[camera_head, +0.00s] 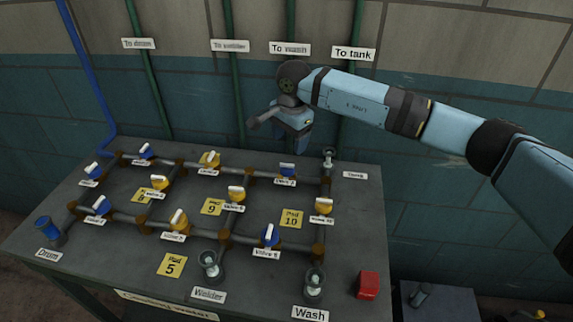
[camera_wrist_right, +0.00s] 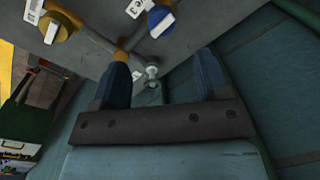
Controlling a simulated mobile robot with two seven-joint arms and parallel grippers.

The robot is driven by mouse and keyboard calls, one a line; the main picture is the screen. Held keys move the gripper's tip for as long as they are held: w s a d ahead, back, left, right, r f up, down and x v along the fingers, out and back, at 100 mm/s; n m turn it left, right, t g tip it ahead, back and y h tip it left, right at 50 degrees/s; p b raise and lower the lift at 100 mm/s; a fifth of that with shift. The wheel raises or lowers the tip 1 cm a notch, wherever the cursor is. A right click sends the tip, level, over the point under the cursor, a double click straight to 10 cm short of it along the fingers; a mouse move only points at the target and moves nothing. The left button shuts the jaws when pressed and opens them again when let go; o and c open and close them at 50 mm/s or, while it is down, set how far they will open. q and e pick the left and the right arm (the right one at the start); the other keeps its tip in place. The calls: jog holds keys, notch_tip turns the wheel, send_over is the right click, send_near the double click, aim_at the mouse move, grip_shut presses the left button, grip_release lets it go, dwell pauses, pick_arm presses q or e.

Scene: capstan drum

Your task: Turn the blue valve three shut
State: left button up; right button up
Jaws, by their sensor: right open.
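The blue valve three (camera_head: 287,169) sits on the back pipe run of the grey table, at the right, with a white handle on top and a label in front. It also shows at the top of the right wrist view (camera_wrist_right: 161,20), beside a label ending in 3. I cannot tell for sure whether its handle lies along or across the pipe. My right gripper (camera_head: 300,150) hangs just above and behind this valve, pointing down, apart from it. Its two blue fingers (camera_wrist_right: 162,75) are spread and empty in the right wrist view. My left gripper is not in view.
A yellow valve (camera_head: 209,160) stands left on the same pipe. The tank fitting (camera_head: 328,157) stands close to the right. Other blue and yellow valves fill the grey table (camera_head: 345,232). A red block (camera_head: 369,285) lies at the right edge. The wall is behind.

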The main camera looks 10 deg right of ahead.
aim_at(287, 165)
jog(key=f, duration=1)
jog(key=shift+w+a, duration=0.3)
jog(key=shift+w, duration=0.05)
jog(key=shift+c, duration=0.3)
jog(key=c, duration=0.8)
